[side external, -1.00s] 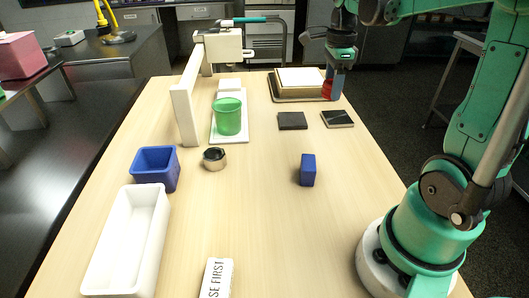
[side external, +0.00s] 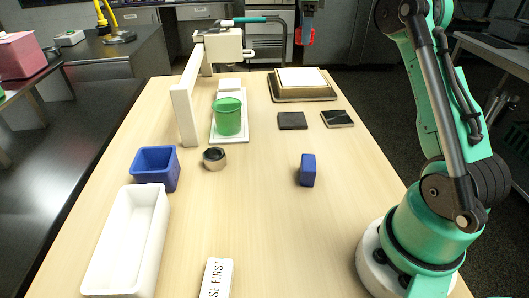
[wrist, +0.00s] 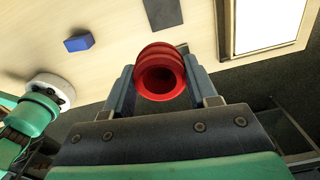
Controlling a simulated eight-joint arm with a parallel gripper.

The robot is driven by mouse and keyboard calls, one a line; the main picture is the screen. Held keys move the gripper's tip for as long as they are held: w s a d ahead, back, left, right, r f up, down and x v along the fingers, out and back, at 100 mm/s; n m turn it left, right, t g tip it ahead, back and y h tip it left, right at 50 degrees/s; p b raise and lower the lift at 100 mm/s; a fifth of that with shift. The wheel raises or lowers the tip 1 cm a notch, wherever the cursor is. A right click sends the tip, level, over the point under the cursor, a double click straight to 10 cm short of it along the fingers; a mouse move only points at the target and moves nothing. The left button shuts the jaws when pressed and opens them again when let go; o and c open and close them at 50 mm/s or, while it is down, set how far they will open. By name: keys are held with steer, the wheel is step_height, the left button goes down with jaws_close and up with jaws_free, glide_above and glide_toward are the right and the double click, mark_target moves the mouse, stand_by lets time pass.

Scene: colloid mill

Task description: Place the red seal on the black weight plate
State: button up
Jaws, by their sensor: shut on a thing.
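The red seal (wrist: 160,72) is a ribbed red ring-shaped piece with a hollow centre. In the wrist view my gripper (wrist: 162,80) is shut on it, one finger on each side. In the side external view my gripper (side external: 308,28) is at the top edge, with the red seal (side external: 308,37) at its lower end, raised high above the far part of the table. Two dark square pieces lie flat on the table: a matte black one (side external: 292,121) and a glossier one (side external: 337,119) to its right. I cannot tell which is the weight plate.
A blue block (side external: 307,170) stands nearer on the table (side external: 250,220). A tray with a white top (side external: 303,96) lies behind the dark squares. A green beaker (side external: 228,117), a small round jar (side external: 214,158), a blue bin (side external: 155,168) and a white trough (side external: 128,240) are left.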

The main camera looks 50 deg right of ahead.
mark_target(293, 118)
steer(key=shift+w+f, duration=0.45)
steer(key=shift+w, duration=0.3)
steer(key=shift+w+d+f, duration=0.1)
steer(key=shift+w+f, duration=0.05)
steer(key=shift+f, duration=0.35)
step_height(293, 118, down, 19)
steer(key=shift+f, duration=0.2)
steer(key=o, duration=1.2)
steer(key=shift+o, duration=0.2)
steer(key=shift+r, duration=0.1)
